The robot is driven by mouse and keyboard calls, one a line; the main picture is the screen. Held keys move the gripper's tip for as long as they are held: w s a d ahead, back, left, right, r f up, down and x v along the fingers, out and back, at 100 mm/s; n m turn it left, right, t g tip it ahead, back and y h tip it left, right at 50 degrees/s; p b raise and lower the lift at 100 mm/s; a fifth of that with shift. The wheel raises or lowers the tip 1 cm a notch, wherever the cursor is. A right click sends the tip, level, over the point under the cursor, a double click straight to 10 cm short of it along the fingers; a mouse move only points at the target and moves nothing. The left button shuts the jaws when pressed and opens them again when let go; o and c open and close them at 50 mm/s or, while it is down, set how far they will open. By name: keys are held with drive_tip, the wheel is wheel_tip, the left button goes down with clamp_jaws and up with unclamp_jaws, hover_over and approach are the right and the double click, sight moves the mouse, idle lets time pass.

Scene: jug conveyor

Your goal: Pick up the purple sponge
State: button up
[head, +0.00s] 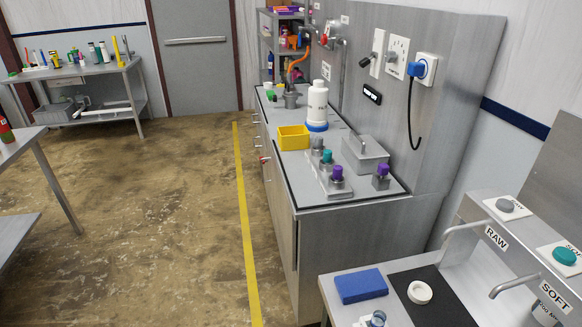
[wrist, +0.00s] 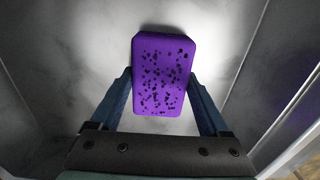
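The purple sponge (wrist: 163,72) is in the wrist view, a rounded rectangular block with dark pores on its face. My gripper (wrist: 160,75) has its two blue-grey fingers on either side of it, near its lower half. The fingertips lie right at the sponge's side edges. I cannot tell whether they press on it or only stand beside it. A grey surface with upright walls lies behind the sponge. In the head view I see neither the purple sponge nor my gripper.
The wrist view shows grey walls at left and right. In the head view, a counter (head: 300,189) holds a yellow bin (head: 293,138) and white bottle (head: 317,103). A blue block (head: 361,286) lies on the near right bench. The floor at left centre is open.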

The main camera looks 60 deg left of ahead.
drive_tip(key=c, duration=0.5)
wheel_tip(320, 180, up, 10)
drive_tip(key=shift+r+p, duration=0.1)
drive_tip(key=shift+p, duration=0.2)
